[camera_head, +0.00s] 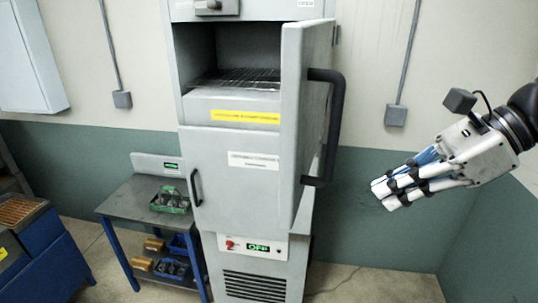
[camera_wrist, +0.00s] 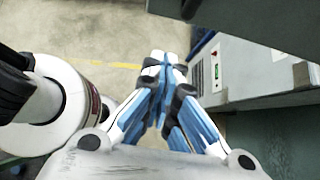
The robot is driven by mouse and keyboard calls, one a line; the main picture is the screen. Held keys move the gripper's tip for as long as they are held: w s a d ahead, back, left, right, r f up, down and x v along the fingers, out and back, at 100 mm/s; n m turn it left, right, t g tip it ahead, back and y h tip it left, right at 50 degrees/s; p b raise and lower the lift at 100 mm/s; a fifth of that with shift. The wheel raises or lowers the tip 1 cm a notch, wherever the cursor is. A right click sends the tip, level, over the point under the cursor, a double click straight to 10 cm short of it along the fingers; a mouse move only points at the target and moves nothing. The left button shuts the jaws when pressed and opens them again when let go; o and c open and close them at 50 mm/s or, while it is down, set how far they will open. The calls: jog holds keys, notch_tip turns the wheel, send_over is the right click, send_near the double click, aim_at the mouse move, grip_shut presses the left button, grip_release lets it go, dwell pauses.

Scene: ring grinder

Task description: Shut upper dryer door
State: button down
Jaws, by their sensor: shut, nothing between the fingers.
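The grey dryer (camera_head: 215,165) stands in the middle of the head view. Its upper door (camera_head: 308,110) stands wide open, swung out from the right side of the upper chamber (camera_head: 240,52). A large black handle (camera_head: 334,125) is on the door's outer face, toward the right. My gripper (camera_head: 384,193) is shut and empty, to the right of the door and apart from it, slightly lower than the handle. In the wrist view my gripper (camera_wrist: 165,62) has its fingers together; a dark grey panel (camera_wrist: 250,20), apparently the door, crosses the top right.
The lower door (camera_head: 230,175) looks shut, with a small handle at its left. A low table (camera_head: 120,205) with a green tray (camera_head: 170,200) stands at the left. A blue bin (camera_head: 45,260) is further left.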

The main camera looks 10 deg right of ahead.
jog(key=a+r+x, duration=0.1)
jog(key=r+x, duration=0.1)
jog(key=x, duration=1)
jog(key=shift+w+a+f, duration=0.25)
jog(key=shift+w+a, duration=0.25)
jog(key=shift+a, duration=0.15)
